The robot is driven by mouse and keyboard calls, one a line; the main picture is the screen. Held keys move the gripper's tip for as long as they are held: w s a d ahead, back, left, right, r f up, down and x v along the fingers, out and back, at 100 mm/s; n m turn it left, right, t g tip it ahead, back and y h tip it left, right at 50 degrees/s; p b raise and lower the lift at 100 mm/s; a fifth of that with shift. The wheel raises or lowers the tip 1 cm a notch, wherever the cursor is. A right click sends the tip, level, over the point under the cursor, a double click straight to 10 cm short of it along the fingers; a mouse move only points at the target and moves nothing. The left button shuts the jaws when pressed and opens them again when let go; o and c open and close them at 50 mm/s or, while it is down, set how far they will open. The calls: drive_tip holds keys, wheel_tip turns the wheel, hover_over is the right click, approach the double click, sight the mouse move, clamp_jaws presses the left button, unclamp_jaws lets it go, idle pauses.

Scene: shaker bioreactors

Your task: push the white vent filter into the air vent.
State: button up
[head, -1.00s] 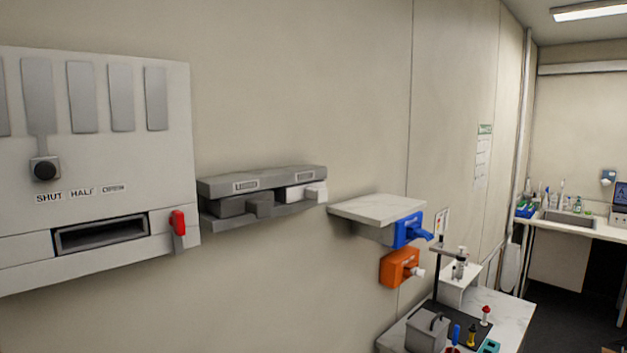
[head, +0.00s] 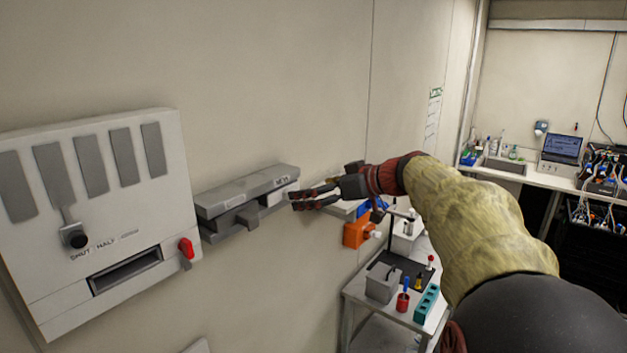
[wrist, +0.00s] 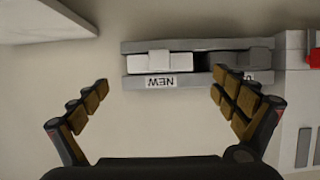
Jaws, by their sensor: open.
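The white vent filter (head: 278,196) sits in the right end of a grey two-slot wall holder (head: 222,193). In the wrist view, the filter (wrist: 152,61) is a white block above a label reading "NEW", upside down there. My gripper (head: 300,197) is open and empty, just right of the filter in the head view. In the wrist view, my fingers (wrist: 160,89) are spread on either side of the filter, apart from it. The air vent appears to be the dark rectangular opening (head: 125,271) low in the white wall panel; it looks empty.
A grey block (head: 240,217) sits in the holder's left slot. A red lever (head: 186,249) is beside the opening. An orange box (head: 357,234) and blue box (head: 372,206) are behind my gripper, above a cluttered bench. The wall between panel and holder is clear.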

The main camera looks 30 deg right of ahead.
drive_tip(key=shift+p+x, duration=1.05)
drive_tip(key=shift+x, duration=2.75)
drive_tip(key=shift+r, duration=0.1)
drive_tip(key=c, duration=0.3)
drive_tip(key=shift+s, duration=0.3)
drive_tip(key=c, duration=1.5)
clamp_jaws()
drive_tip(key=shift+s+d+f+b, duration=0.1)
drive_tip(key=shift+s+f+b, duration=0.1)
drive_tip(key=shift+f+b, duration=0.45)
drive_tip(key=shift+b+v, duration=1.1)
drive_tip(key=shift+b, duration=0.3)
drive_tip(key=shift+s+d+r+b, duration=0.3)
drive_tip(key=shift+s+b, duration=0.25)
drive_tip(key=shift+b, duration=0.3)
drive_tip(key=shift+s+d+b, duration=0.2)
drive_tip(key=shift+s+b, duration=0.3)
drive_tip(key=shift+b, duration=0.2)
drive_tip(key=shift+s+d+b, duration=0.15)
drive_tip(key=shift+s+b, duration=0.4)
drive_tip(key=shift+b, duration=0.1)
